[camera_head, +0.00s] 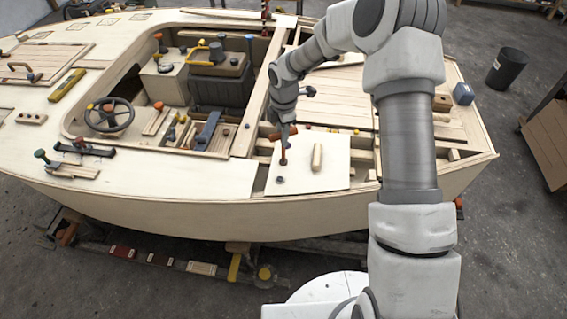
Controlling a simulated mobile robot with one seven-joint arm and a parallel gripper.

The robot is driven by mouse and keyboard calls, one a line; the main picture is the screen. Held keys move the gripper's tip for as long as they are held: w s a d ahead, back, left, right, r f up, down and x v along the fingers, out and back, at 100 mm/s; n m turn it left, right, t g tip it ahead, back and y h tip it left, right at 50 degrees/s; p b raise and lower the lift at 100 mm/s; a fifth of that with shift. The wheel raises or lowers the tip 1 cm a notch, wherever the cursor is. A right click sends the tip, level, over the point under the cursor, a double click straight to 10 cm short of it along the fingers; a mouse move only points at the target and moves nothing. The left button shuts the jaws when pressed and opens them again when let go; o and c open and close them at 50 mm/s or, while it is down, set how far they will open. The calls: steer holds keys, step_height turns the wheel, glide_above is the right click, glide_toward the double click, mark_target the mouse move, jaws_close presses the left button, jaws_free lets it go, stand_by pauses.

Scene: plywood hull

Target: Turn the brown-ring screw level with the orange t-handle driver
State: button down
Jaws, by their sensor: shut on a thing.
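My gripper (285,130) is at the end of the arm, above the pale panel (332,176) on the boat's near side deck. It is shut on the orange t-handle driver (283,153), whose orange-red handle shows beside the fingers. The driver's shaft points down toward the panel, roughly upright. The brown-ring screw cannot be made out for sure; the driver's lower end hides the spot under it. A small dark round spot (279,180) lies on the panel just nearer than the driver. I cannot tell whether the tip touches a screw.
A wooden block (317,157) stands on the panel right of the driver. A steering wheel (109,115) and a blue tool (208,130) are to the left. The near deck left of the panel is bare.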

steer(key=m+b, duration=0.2)
steer(key=m, duration=0.1)
steer(key=shift+f, duration=0.2)
steer(key=shift+r+m, duration=0.15)
steer(key=shift+m, duration=0.85)
